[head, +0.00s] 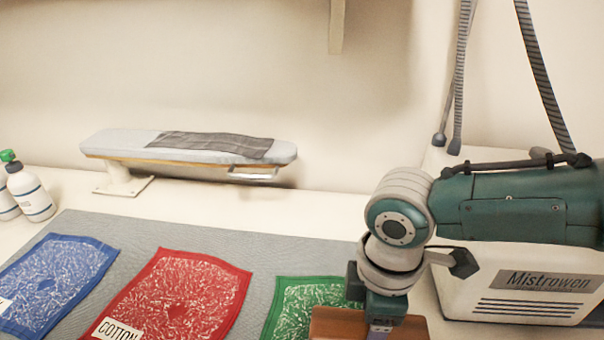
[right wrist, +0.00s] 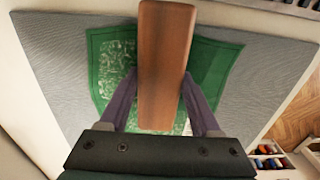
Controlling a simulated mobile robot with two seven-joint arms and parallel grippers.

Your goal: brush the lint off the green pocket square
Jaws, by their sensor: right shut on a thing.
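The green pocket square (head: 297,291) lies on the grey mat at the lower right of the head view, partly hidden by my arm and the brush. In the right wrist view the green pocket square (right wrist: 110,62) has white lint over its left part, while the visible part right of the brush looks mostly plain green. My right gripper (right wrist: 160,97) is shut on a wooden brush (right wrist: 165,40), with one finger on each side, over the square. The brush (head: 337,323) also shows in the head view. Its bristles are hidden, so contact cannot be told. My left gripper is not in view.
A red cloth (head: 180,290) labelled COTTON and a blue cloth (head: 55,275), both with white specks, lie left on the grey mat (head: 285,233). A small ironing board (head: 190,147) and bottles (head: 29,195) stand behind. A white Mistrowen machine (head: 530,285) is at the right.

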